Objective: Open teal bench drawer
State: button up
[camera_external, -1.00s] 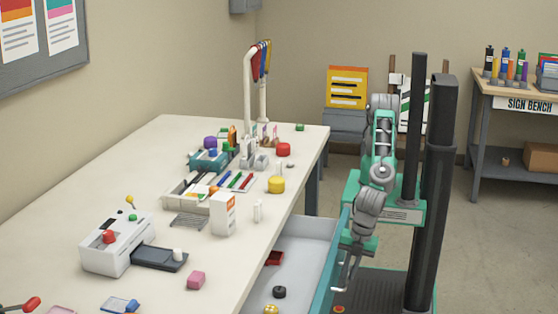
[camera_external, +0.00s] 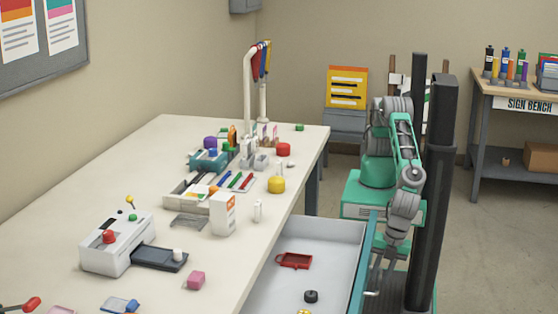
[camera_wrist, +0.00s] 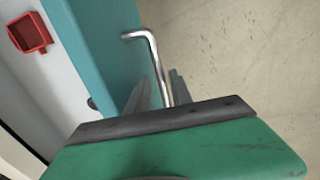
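The teal-fronted bench drawer (camera_external: 318,237) stands pulled well out from under the white bench, its pale grey inside showing in the external view. In the wrist view its teal front (camera_wrist: 108,50) runs down the left of centre. A bent silver handle (camera_wrist: 147,36) sticks out from the front. My gripper (camera_wrist: 160,88) has its two grey fingers on either side of the handle bar and appears shut on it. In the external view my gripper (camera_external: 376,274) is low at the drawer front's outer side, its fingertips small and partly hidden.
A red tray (camera_external: 295,261) and a black round piece (camera_external: 311,296) lie in the drawer; the red tray also shows in the wrist view (camera_wrist: 30,34). The white bench top (camera_external: 80,222) holds a laminator and small items. Open floor lies right of my arm.

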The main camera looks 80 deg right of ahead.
jog(key=shift+o, duration=0.5)
jog(key=shift+r, duration=0.1)
notch_tip(320, 180, up, 8)
jog(key=s, duration=0.1)
jog(key=shift+s+f, duration=0.25)
